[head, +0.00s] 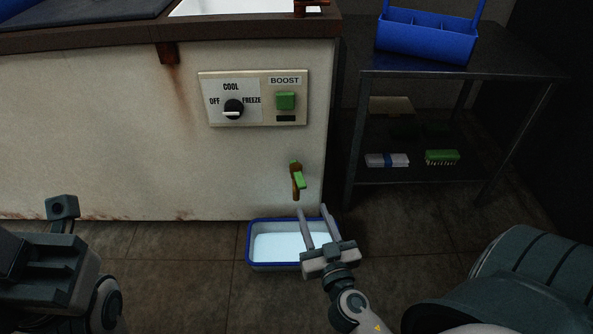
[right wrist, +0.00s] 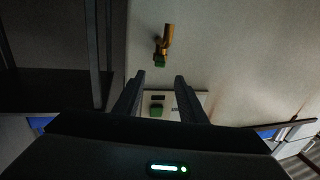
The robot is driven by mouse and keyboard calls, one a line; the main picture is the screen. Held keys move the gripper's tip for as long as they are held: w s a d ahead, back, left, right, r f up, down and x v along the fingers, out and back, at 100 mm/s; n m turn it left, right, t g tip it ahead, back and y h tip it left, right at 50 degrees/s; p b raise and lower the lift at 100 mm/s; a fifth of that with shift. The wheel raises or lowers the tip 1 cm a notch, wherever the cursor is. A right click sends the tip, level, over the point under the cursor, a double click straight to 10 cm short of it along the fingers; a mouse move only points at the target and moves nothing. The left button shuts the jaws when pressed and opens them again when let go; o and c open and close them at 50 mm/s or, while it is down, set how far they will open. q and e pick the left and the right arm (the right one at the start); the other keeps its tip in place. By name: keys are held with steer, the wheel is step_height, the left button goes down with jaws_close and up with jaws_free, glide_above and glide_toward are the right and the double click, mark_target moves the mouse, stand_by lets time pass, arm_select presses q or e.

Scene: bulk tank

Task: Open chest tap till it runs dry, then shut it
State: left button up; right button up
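The chest (head: 120,130) is a white, rust-stained cabinet on the left. Its tap (head: 297,181), a brass-brown spout with a green handle, sticks out low near the chest's right end; it also shows in the right wrist view (right wrist: 164,45). A blue-rimmed tray (head: 252,262) stands on the floor below the tap with pale liquid in it. No stream shows between tap and tray. My right gripper (head: 315,212) is open and empty, in front of and below the tap, over the tray in the picture; it also shows in the right wrist view (right wrist: 160,77). My left gripper (head: 62,207) is only partly seen at lower left.
A control panel (head: 253,98) with an OFF/COOL/FREEZE knob (head: 233,108) and a green BOOST button (head: 285,101) is above the tap. Floor in front is clear.

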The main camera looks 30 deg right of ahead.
mark_target(293, 160)
steer(key=b+x, duration=0.1)
steer(key=x, duration=1.5)
steer(key=shift+w, duration=0.3)
jaws_close()
